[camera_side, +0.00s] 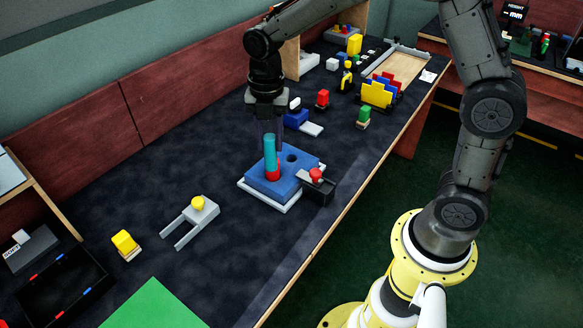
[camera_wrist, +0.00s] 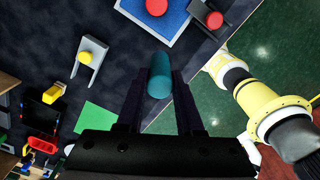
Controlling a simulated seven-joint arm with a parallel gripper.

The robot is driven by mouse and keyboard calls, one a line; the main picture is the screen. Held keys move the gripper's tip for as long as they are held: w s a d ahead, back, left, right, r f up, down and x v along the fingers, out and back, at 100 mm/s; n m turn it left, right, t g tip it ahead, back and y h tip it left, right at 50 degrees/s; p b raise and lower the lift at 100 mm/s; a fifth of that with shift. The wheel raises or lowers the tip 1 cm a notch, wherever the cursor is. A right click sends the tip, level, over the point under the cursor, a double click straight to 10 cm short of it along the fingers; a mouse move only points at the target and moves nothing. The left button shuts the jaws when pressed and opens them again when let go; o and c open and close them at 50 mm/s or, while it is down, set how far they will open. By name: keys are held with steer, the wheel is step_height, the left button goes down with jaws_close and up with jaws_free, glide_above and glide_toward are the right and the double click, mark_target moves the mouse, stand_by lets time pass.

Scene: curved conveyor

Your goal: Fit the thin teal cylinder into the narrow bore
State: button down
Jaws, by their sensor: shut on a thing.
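The thin teal cylinder (camera_side: 270,153) is upright in my gripper (camera_side: 273,138), in front of part of the red cylinder in the side view. The wrist view shows the teal cylinder (camera_wrist: 159,84) between the two dark fingers of my gripper (camera_wrist: 161,73). The blue block (camera_side: 262,187) lies on a pale plate. A red cylinder (camera_side: 275,174) sits in one of its bores. The other bore (camera_side: 291,156) is a dark, empty hole, right of the teal cylinder. The wrist view shows the red cylinder (camera_wrist: 156,6) in the block (camera_wrist: 177,17), but that hole is not visible there.
A dark box with a red knob (camera_side: 316,175) stands at the block's right corner. A grey forked holder with a yellow knob (camera_side: 198,203) lies to the left. A blue object (camera_side: 296,118) stands behind. The dark table between the block and green mat (camera_side: 155,306) is mostly clear.

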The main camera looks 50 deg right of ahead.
steer(key=w+d+f+m, duration=0.1)
steer(key=w+d+f, duration=0.2)
steer(key=d, duration=0.5)
steer(key=w+d+f+m, duration=0.2)
steer(key=d, duration=0.5)
steer(key=shift+w+d+f, duration=0.1)
steer(key=shift+f, duration=4.65)
steer(key=shift+f, duration=0.1)
steer(key=c, duration=0.6)
jaws_free()
steer(key=shift+o, duration=0.2)
